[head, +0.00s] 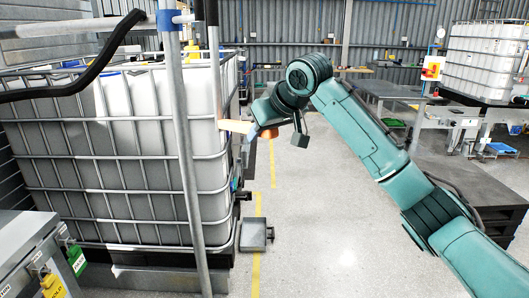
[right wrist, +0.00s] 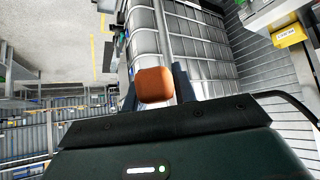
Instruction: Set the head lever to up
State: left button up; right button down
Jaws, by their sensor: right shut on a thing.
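The lever has a pale orange bar (head: 233,126) and a darker orange knob (head: 268,134). In the head view it sticks out to the right beside the white caged tote, close to level. My right gripper (head: 262,128) is at its outer end and shut on it. In the right wrist view the orange knob (right wrist: 154,84) sits between the two dark fingers of the right gripper (right wrist: 156,88). The lever's mount is hard to make out behind the poles and cage. My left gripper is in neither view.
A large white caged tote (head: 130,150) fills the left. A grey upright pole (head: 185,150) and a black hose (head: 75,85) stand in front of it. A grey box with a yellow tag (head: 52,285) is at lower left. The floor (head: 310,220) in the middle is clear.

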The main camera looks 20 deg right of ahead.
jog(key=r, duration=0.1)
jog(key=w+r+g, duration=0.1)
jog(key=r, duration=0.1)
jog(key=r+g, duration=0.1)
jog(key=shift+w+a+r+h, duration=0.15)
jog(key=shift+a+r+h, duration=0.15)
jog(key=shift+r+h, duration=0.1)
jog(key=shift+w+a+r+g+h, duration=0.1)
jog(key=shift+w+r+g, duration=0.25)
jog(key=shift+r, duration=0.2)
jog(key=shift+w+a+r+g+h, duration=0.1)
jog(key=shift+w+a+r+g, duration=0.15)
jog(key=shift+r, duration=0.25)
jog(key=shift+w+r+g+h, duration=0.1)
jog(key=shift+w+r+g, duration=0.15)
jog(key=shift+r+g, duration=0.25)
jog(key=shift+r, duration=0.2)
jog(key=c, duration=1.5)
grip_release()
jog(key=shift+c, duration=0.2)
jog(key=o, duration=0.4)
jog(key=shift+w+f, duration=0.1)
jog(key=shift+f, duration=0.1)
